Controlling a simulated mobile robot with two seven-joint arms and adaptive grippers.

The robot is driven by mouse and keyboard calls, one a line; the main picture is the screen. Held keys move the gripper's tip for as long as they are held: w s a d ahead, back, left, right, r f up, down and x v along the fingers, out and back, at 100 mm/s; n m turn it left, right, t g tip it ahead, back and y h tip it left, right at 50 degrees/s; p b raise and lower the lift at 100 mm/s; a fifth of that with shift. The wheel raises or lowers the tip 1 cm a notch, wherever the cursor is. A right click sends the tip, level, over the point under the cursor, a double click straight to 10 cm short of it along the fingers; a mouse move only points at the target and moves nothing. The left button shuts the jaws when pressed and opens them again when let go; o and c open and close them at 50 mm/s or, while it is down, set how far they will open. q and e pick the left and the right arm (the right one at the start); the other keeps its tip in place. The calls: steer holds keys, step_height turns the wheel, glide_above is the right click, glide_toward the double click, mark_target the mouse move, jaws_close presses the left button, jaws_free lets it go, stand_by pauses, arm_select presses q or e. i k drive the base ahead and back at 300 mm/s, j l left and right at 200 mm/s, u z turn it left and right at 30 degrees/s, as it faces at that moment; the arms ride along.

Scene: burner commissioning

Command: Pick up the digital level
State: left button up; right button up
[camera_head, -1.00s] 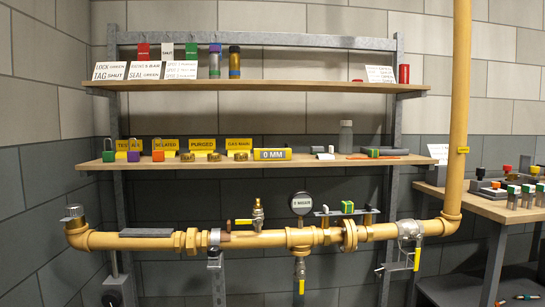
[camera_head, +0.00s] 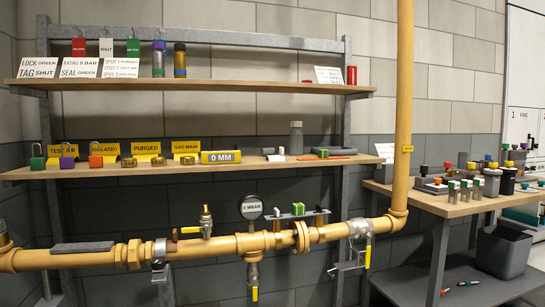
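Neither of my grippers is in view.
A side table (camera_head: 450,205) stands right.

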mark_target(224, 157)
steer(key=i+j+z, duration=0.6)
steer(key=j, duration=0.4)
steer(key=i+l, duration=0.05)
steer(key=i, duration=0.05)
